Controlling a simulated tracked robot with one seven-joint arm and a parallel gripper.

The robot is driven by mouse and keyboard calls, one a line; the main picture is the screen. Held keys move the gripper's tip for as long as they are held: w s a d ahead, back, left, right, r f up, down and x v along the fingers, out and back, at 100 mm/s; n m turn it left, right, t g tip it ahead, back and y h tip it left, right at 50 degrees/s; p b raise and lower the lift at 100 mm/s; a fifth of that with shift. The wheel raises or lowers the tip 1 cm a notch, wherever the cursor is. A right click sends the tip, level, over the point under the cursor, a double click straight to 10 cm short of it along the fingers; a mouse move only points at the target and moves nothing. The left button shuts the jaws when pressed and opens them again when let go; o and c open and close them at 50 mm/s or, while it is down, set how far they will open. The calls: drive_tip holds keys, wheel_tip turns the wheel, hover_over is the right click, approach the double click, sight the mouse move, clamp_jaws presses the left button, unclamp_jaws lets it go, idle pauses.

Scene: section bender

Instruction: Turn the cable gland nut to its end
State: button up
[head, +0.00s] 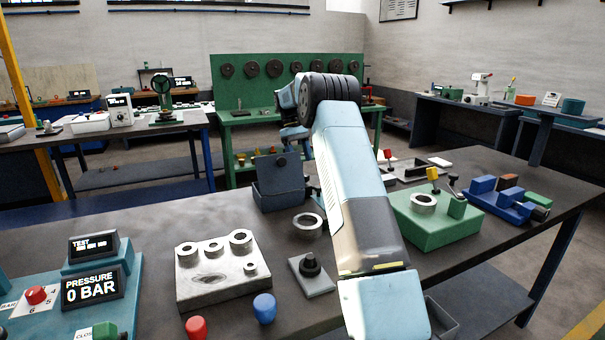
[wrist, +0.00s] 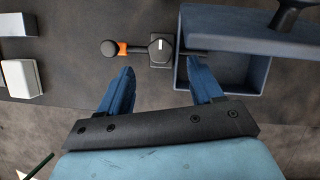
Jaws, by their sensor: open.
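No part is labelled as the cable gland nut, and I cannot tell for sure which one it is. In the wrist view a round dark cap with a white mark (wrist: 160,46) sits on a small dark square block beside an open blue box (wrist: 180,70). An orange-banded dark arm with a round end (wrist: 112,48) points left from it. My gripper (wrist: 160,68) is open and empty, its blue fingers apart on either side below the cap, not visibly touching it. In the head view my arm hides the gripper.
In the head view, the grey bench (head: 160,235) holds a dark box with a raised lid (head: 278,190), a metal block with rings (head: 215,275), a black knob on a plate (head: 310,265), a green block (head: 435,225) and a pressure panel (head: 92,290). Bare bench lies left of the dark box.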

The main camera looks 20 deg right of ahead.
drive_tip(key=shift+x, duration=3.15)
drive_tip(key=shift+c, duration=0.2)
